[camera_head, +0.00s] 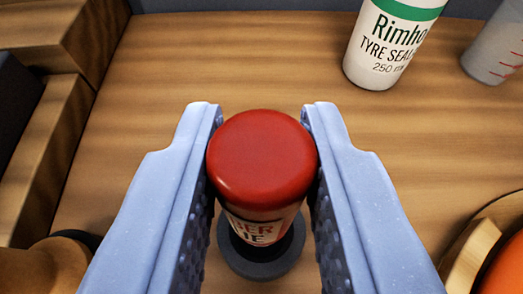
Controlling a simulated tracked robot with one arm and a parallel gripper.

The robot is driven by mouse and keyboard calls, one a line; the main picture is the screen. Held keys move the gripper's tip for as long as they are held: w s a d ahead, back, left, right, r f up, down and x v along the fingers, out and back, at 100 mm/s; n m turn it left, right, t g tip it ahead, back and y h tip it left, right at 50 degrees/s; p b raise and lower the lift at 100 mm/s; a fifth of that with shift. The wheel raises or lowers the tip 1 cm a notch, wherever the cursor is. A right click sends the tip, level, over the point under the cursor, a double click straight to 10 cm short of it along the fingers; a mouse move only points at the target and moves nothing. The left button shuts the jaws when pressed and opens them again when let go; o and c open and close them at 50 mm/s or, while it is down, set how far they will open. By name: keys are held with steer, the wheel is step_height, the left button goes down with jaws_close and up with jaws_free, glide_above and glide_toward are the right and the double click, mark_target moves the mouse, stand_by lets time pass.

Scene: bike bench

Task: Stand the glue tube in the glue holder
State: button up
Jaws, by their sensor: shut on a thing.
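A dark grey round piece (291,255), which looks like the glue holder, shows around the tube's lower end.
A white tyre sealant bottle (385,45) with a green band and a grey translucent bottle (497,55) stand at the back right. Wooden blocks (45,150) line the left. A wooden-rimmed orange item (508,268) is at lower right. The bench behind the tube is clear.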

mark_target(261, 238)
steer(key=shift+f+b, duration=0.35)
steer(key=shift+f, duration=1.5)
stand_by(0.4)
steer(key=shift+r, duration=0.15)
steer(key=shift+r+p, duration=0.65)
steer(key=shift+r, duration=1.05)
steer(key=o, duration=1)
steer(key=shift+o, duration=0.2)
